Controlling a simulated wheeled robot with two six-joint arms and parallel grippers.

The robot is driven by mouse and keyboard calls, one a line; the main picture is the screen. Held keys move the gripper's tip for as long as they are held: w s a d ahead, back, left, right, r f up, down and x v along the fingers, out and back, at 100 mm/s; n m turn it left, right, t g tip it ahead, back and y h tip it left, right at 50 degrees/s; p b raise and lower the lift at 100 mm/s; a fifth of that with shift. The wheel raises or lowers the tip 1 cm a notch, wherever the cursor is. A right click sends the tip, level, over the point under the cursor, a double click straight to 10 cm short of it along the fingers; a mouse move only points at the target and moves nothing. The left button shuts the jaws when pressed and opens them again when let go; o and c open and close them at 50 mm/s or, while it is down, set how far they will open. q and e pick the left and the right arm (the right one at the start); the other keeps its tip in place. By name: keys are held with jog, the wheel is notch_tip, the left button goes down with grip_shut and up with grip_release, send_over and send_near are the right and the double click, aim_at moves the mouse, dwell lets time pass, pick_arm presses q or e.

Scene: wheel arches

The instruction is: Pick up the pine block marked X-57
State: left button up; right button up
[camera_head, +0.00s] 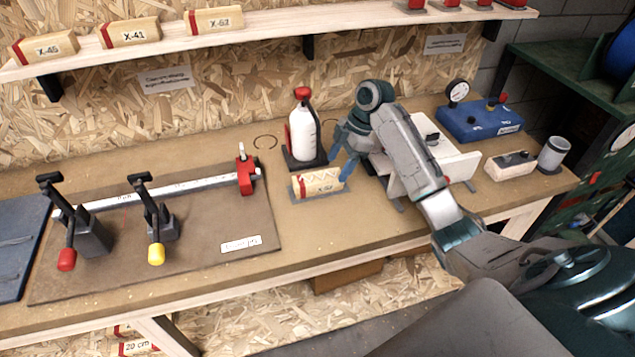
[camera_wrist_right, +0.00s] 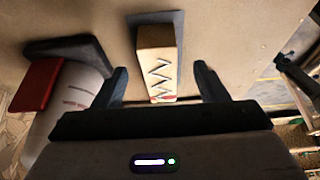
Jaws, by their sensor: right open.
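A pine block (camera_head: 318,184) with a red band at its left end lies on a dark grey pad on the workbench. Its label starts with X-5, but the last digit is too small to read surely. My right gripper (camera_head: 347,166) is at the block's right end, coming from the right. In the right wrist view the block (camera_wrist_right: 157,60) lies between the two open fingers of the gripper (camera_wrist_right: 163,82), with a gap on each side. The block shows dark zigzag marks there. My left gripper is not in view.
A white bottle with a red top (camera_head: 303,130) stands just behind the block, close to my right gripper; it also shows in the wrist view (camera_wrist_right: 75,95). A clamp board (camera_head: 215,220) lies to the left. A blue gauge box (camera_head: 480,120) stands right. More pine blocks (camera_head: 128,32) sit on the shelf.

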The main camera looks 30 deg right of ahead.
aim_at(331, 175)
jog(key=p+x, duration=0.2)
jog(key=x, duration=0.2)
jog(key=shift+w+a+f, duration=0.1)
jog(key=shift+a+f, duration=0.05)
jog(key=shift+a, duration=0.1)
jog(key=shift+a+f, duration=0.15)
jog(key=shift+f, duration=0.15)
jog(key=shift+w+f, duration=0.15)
jog(key=shift+f, duration=0.1)
jog(key=shift+c, duration=1.3)
jog(key=c, duration=0.9)
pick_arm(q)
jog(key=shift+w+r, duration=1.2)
